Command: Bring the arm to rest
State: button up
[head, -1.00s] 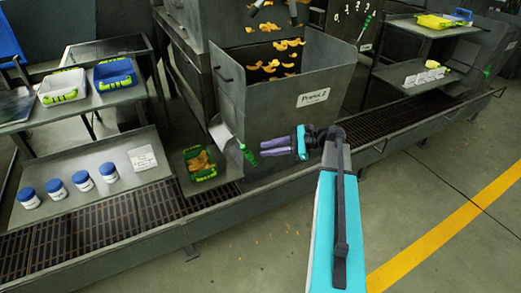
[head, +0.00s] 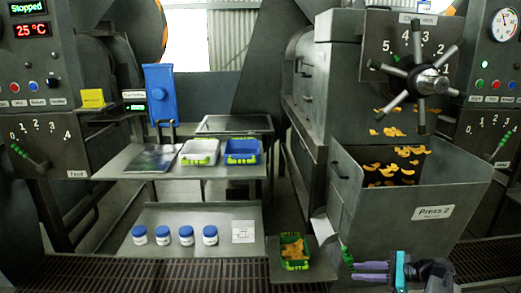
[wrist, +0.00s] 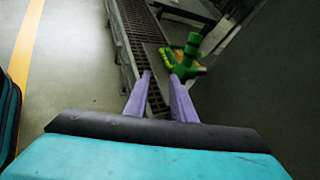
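My gripper (head: 358,272) is at the lower right of the head view, its purple fingers pointing left. In the wrist view the two fingers (wrist: 159,76) stand apart with nothing between them, so it is open and empty. A green-handled metal scoop or flap (head: 347,257) is at the front left of the Press 2 hopper, just above and left of the fingertips in the head view. Its green handle (wrist: 190,48) shows beyond the right finger in the wrist view; I see a gap between them. Most of my arm is outside the head view.
The Press 2 hopper (head: 420,217) holds orange pieces. A green-rimmed bin (head: 294,252) with orange pieces sits on a low plate. Several blue-lidded jars (head: 186,235) stand on the lower shelf; white (head: 200,152) and blue (head: 242,152) trays are above. Open floor lies left in the wrist view.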

jog(key=s+a+f+n+g+h, duration=0.1)
jog(key=s+a+f+n+g, duration=0.35)
jog(key=a+f, duration=0.75)
jog(key=s+a+f+n+g+h, duration=0.3)
jog(key=s+a+f+n, duration=0.1)
jog(key=s+f, duration=0.55)
jog(key=s+a+f+n+g+h, duration=0.2)
jog(key=s+a+f+n, duration=0.25)
jog(key=s+f, duration=0.55)
jog(key=s+f+n+g+h, duration=0.2)
jog(key=s+f+n+h, duration=0.3)
jog(key=s+f+n, duration=0.45)
notch_tip(320, 180, up, 16)
jog(key=s+m+p, duration=0.1)
jog(key=s+p, duration=0.2)
jog(key=p, duration=1)
jog(key=shift+g, duration=0.35)
